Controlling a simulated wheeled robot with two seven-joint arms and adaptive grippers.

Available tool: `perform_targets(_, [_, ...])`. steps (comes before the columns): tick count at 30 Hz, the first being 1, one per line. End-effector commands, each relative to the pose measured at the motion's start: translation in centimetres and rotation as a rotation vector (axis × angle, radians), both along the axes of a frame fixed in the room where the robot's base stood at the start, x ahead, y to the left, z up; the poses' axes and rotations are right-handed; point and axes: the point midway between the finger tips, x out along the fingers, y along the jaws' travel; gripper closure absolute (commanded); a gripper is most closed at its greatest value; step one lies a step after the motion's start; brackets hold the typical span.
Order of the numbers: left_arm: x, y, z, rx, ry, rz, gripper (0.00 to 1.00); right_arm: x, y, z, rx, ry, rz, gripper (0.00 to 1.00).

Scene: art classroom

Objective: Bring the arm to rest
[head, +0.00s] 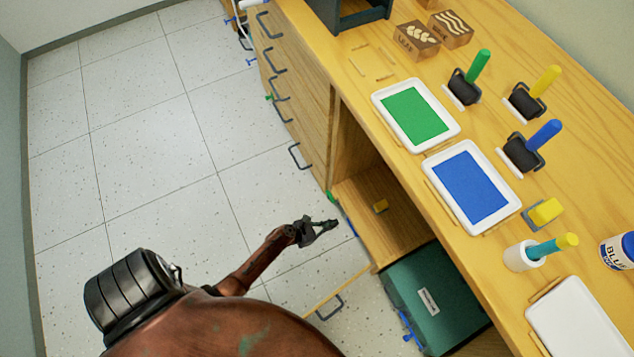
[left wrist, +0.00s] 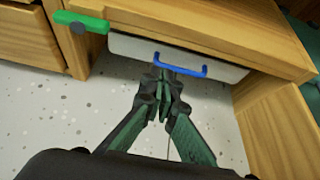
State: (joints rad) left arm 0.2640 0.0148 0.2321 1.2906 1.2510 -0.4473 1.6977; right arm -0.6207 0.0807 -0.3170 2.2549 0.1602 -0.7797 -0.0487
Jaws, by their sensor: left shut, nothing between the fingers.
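My left gripper (head: 326,227) is shut and empty, in front of the wooden cabinet, with the tiled floor behind it in the head view. Its reddish-brown arm comes in from the bottom left. In the left wrist view the fingertips (left wrist: 163,78) meet just below a blue handle (left wrist: 180,66) on a pale front panel; whether they touch it I cannot tell. My right gripper is not in view.
The wooden counter (head: 590,110) carries a green ink tray (head: 455,133), a blue ink tray (head: 428,163), rollers and stamp blocks. Below are an open compartment (head: 365,205) and a dark green box (head: 470,320). Drawer handles (head: 300,156) stick out. Floor (head: 150,160) at left is clear.

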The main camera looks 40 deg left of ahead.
Motion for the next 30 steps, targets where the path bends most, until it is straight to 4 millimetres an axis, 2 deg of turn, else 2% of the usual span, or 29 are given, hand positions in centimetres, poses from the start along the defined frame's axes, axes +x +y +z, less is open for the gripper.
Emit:
perform_targets(1, [-0.6,0.4,1.1,0.001,-0.005,0.002,1.0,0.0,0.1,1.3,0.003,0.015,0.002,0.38])
perform_targets(9, [-3.7,1.3,2.6,0.0,-0.002,0.002,1.0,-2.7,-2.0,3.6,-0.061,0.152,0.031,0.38])
perform_targets(15, [-4.5,1.5,2.9,0.0,-0.001,0.0,1.0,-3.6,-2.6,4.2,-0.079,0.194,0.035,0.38])
perform_targets(24, [-5.0,1.4,2.9,0.028,-0.004,-0.031,1.0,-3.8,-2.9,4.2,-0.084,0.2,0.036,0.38])
perform_targets(26, [-6.0,1.1,3.2,0.091,-0.014,-0.101,1.0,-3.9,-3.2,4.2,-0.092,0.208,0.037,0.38])
perform_targets(29, [-9.4,0.5,4.1,0.301,-0.046,-0.336,1.0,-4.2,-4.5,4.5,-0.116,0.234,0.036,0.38])
perform_targets(30, [-11.4,0.3,4.6,0.416,-0.062,-0.469,1.0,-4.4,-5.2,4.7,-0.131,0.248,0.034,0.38])
